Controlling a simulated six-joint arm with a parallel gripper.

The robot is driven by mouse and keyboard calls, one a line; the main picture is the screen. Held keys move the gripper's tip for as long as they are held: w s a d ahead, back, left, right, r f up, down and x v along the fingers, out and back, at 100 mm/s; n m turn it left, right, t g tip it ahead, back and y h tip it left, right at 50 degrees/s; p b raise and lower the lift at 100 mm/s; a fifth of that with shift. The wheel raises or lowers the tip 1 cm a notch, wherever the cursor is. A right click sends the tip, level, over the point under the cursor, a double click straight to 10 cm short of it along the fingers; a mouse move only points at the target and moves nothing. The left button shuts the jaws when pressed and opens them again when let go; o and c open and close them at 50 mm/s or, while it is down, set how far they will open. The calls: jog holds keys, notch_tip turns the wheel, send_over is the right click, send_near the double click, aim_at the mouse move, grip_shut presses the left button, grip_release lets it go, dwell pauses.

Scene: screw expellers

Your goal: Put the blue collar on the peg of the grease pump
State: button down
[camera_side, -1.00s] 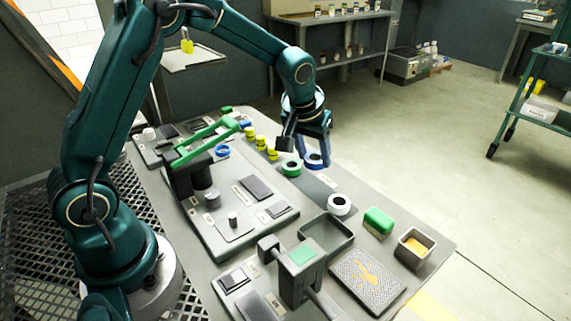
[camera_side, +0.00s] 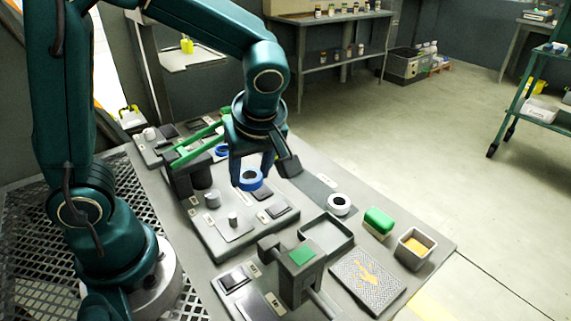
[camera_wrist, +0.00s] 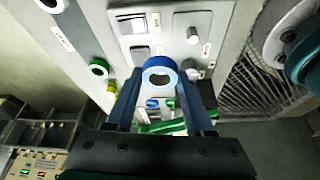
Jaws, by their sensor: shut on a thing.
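The blue collar (camera_side: 250,181) is a thick ring, blue outside with a pale top face. My gripper (camera_side: 251,171) is shut on it and holds it in the air above the middle station (camera_side: 205,238). In the wrist view the collar (camera_wrist: 160,63) sits between the two fingertips, its hole facing the camera. The middle station has a short upright peg (camera_side: 233,219) on a light plate and a wider grey knob (camera_side: 212,199). The peg stands apart from the collar, below and left of it. I cannot tell from the labels which station is the grease pump.
A green lever (camera_side: 190,152) rises behind the knob. A machine with a green top (camera_side: 301,254) stands at the front. A white collar (camera_side: 340,204), empty tray (camera_side: 327,231), green block (camera_side: 379,221) and grey box (camera_side: 415,247) lie right. A green collar (camera_wrist: 98,68) shows in the wrist view.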

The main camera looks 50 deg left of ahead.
jog(key=r, duration=0.1)
send_over(233, 217)
jog(key=shift+r+n, duration=0.2)
jog(key=shift+n, duration=0.2)
jog(key=shift+s+d+r, duration=0.1)
jog(key=shift+d, duration=0.05)
jog(key=shift+d+f, duration=0.1)
jog(key=shift+f, duration=2.25)
jog(key=shift+f, duration=0.65)
jog(key=shift+f, duration=0.35)
jog(key=shift+f, duration=0.75)
dwell(0.5)
jog(key=shift+c, duration=1)
grip_release()
